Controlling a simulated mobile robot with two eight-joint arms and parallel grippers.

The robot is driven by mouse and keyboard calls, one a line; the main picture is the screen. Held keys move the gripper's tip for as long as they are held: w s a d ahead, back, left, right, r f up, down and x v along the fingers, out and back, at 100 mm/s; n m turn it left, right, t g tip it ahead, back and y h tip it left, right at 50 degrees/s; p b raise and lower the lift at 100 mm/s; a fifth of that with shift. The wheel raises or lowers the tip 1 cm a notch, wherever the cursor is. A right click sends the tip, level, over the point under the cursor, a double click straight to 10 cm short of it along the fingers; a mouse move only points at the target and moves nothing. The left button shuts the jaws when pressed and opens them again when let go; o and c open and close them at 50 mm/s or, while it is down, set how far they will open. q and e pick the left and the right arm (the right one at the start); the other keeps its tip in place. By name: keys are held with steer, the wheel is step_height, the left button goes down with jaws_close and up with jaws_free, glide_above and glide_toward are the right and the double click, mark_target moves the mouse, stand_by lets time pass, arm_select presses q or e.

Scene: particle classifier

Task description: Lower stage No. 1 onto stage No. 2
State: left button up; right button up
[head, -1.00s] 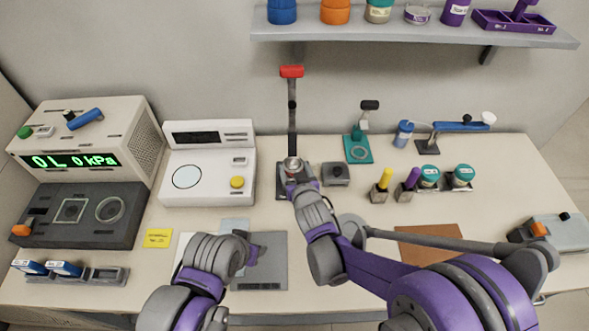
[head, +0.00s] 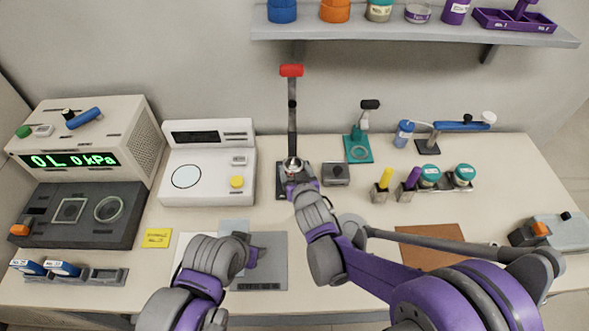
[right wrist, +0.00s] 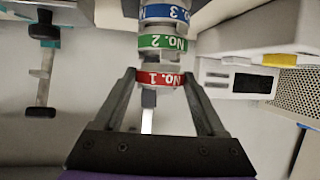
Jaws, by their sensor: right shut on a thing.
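Stage No. 1 with its red band (right wrist: 160,80) is between the fingers of my right gripper (right wrist: 158,74), which is shut on it. Stage No. 2 with its green band (right wrist: 162,43) lies in line beyond it, then stage No. 3 with its blue band (right wrist: 165,13). The right wrist picture is upside down, so No. 1 is the upper one. I cannot tell whether No. 1 and No. 2 touch. In the head view the metal stack top (head: 292,164) shows just beyond my right gripper, which hides the rest. My left gripper (head: 247,250) is low over a grey mat; its fingers are unclear.
A stand with a red-topped upright post (head: 291,110) rises just behind the stack. A small grey box (head: 336,174) stands close on the right, a white instrument (head: 207,172) on the left. The brown mat (head: 432,246) is partly under my right arm.

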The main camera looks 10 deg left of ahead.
steer(key=shift+f+b, duration=0.35)
steer(key=shift+f, duration=0.05)
stand_by(0.4)
steer(key=o, duration=1.5)
